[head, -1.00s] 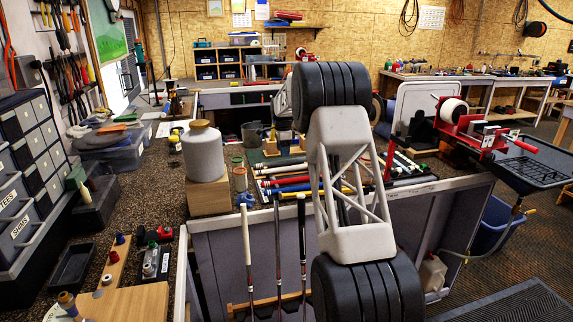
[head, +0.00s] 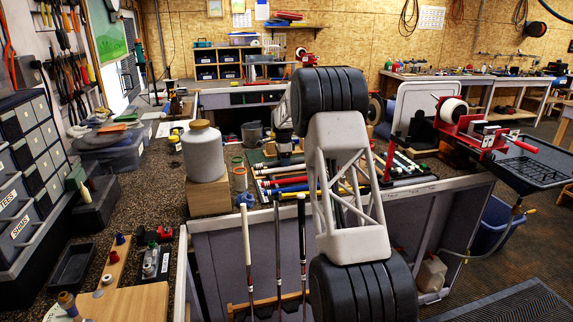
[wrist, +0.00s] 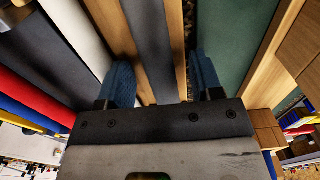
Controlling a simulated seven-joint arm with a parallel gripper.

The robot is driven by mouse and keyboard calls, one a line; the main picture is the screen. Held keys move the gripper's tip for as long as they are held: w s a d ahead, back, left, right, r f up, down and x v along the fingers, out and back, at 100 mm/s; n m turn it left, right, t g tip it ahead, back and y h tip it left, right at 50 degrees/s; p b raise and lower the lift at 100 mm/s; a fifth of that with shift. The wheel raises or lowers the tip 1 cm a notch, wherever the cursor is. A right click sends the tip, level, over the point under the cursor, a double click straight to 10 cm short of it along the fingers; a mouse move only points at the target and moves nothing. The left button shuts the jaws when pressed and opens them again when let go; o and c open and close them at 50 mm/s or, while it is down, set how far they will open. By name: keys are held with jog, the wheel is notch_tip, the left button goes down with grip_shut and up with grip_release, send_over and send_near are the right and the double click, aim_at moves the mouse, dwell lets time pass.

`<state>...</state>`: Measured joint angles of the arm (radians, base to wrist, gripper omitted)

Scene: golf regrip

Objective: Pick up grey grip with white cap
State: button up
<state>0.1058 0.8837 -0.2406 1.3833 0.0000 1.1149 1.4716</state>
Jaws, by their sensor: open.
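My gripper (wrist: 162,82) is open, with its two blue fingertips apart and pointing down at the rack of grips. A dark grey grip (wrist: 152,40) lies lengthwise between the fingertips in the wrist view, with wood beside it. The fingers are not closed on it, and whether they touch it cannot be told. No white cap shows on it in this view. In the head view my gripper (head: 285,143) is small, low over the back left of the grip rack. My arm hides part of the rack there.
In the wrist view a white grip (wrist: 82,28) and red grip (wrist: 28,98) lie left, and a green surface (wrist: 245,45) lies right. In the head view a white jar (head: 203,152) stands on a wooden block left of the rack. Club shafts (head: 277,250) stand in front.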

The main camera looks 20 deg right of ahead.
dwell(0.4)
jog(key=c, duration=0.9)
jog(key=shift+r, duration=0.1)
notch_tip(320, 180, up, 10)
dwell(0.3)
dwell(0.6)
jog(key=s+f+g, duration=0.1)
jog(key=s+g, duration=0.1)
jog(key=s, duration=0.9)
jog(key=shift+d, duration=0.15)
jog(key=shift+f, duration=0.1)
